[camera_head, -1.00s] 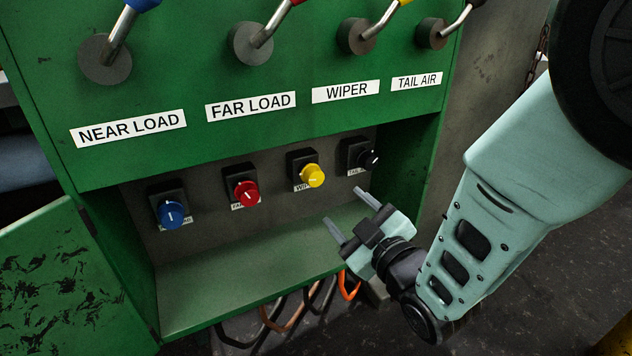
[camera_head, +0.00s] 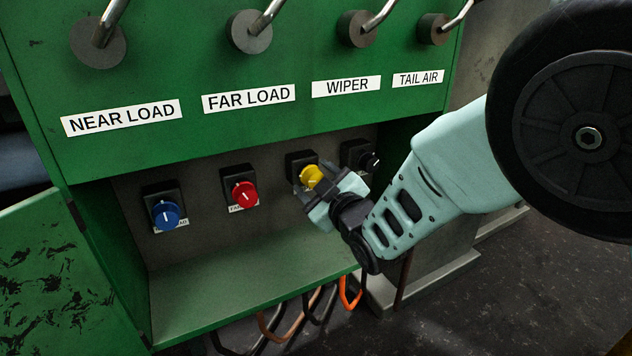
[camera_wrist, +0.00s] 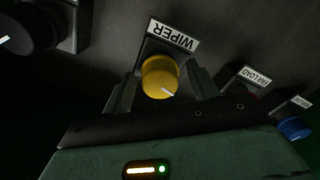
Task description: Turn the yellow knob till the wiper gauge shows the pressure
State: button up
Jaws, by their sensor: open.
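The yellow knob (camera_head: 312,176) sits on its dark block in the cabinet recess, under the WIPER sign (camera_head: 346,86). In the wrist view the yellow knob (camera_wrist: 159,77) has a white pointer mark at its lower right in the picture, and the WIPER label (camera_wrist: 174,34) is upside down. My gripper (camera_head: 312,186) is at the knob in the head view. In the wrist view my gripper (camera_wrist: 161,88) is open, with one finger on each side of the knob; I cannot tell whether they touch it. The wiper gauge is not in view.
The red knob (camera_head: 244,194) and blue knob (camera_head: 166,214) are to the left. The black knob (camera_head: 370,161) is close on the right. Below is the green shelf (camera_head: 240,265). An open green door (camera_head: 60,270) is at the left, and hoses (camera_head: 349,292) hang underneath.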

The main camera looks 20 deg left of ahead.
jog(key=c, duration=1)
jog(key=shift+m, duration=0.4)
jog(key=m, duration=0.3)
jog(key=shift+d, duration=0.1)
jog(key=m, duration=0.3)
jog(key=shift+m+p, duration=0.3)
jog(key=m, duration=0.4)
jog(key=shift+f, duration=0.1)
jog(key=shift+m, duration=1.6)
